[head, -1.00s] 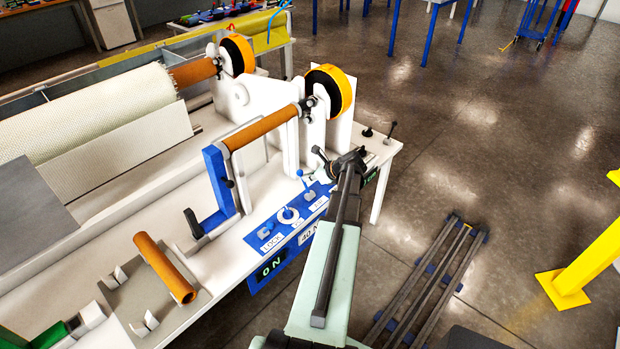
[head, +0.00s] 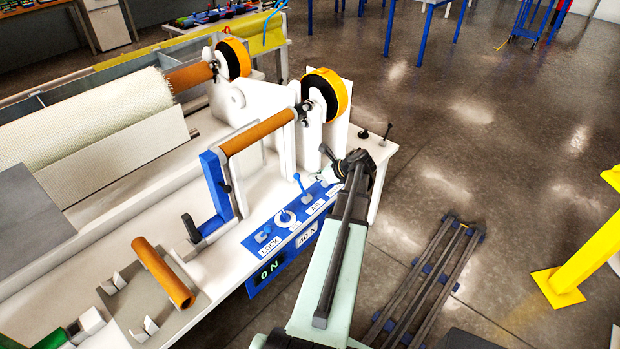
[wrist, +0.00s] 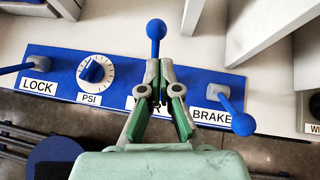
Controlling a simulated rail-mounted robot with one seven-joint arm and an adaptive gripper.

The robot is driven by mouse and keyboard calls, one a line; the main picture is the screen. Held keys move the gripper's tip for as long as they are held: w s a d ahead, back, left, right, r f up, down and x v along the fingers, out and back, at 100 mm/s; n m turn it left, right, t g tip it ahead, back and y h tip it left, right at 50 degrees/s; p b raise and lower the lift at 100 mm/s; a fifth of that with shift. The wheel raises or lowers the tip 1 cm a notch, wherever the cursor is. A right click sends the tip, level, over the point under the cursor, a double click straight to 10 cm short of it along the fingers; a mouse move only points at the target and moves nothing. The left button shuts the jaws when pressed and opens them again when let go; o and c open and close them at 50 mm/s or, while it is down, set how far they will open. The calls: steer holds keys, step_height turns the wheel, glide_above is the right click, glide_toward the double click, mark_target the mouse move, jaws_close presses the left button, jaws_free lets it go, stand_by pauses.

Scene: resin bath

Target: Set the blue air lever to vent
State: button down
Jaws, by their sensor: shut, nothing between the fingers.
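The blue air lever (head: 298,182) stands on the blue control panel (head: 262,240), above the AIR label. In the wrist view its blue ball knob (wrist: 156,28) sits just beyond my fingertips, with its stem running down toward them. My gripper (wrist: 160,68) is shut and empty, and its fingers cover part of the AIR label and the lever's base. In the head view my gripper (head: 328,172) is to the right of the lever, apart from its knob. Whether the fingers touch the stem cannot be told. No vent mark is readable.
The brake lever (wrist: 240,122) with a blue ball is close on the right of my fingers. The PSI dial (wrist: 96,72) and lock lever (wrist: 20,68) are on the left. An orange roller (head: 258,132) and white uprights stand behind the panel.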

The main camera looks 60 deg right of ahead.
step_height(320, 180, up, 8)
steer(key=s+b, duration=0.2)
steer(key=shift+s+d, duration=0.15)
steer(key=shift+d, duration=0.15)
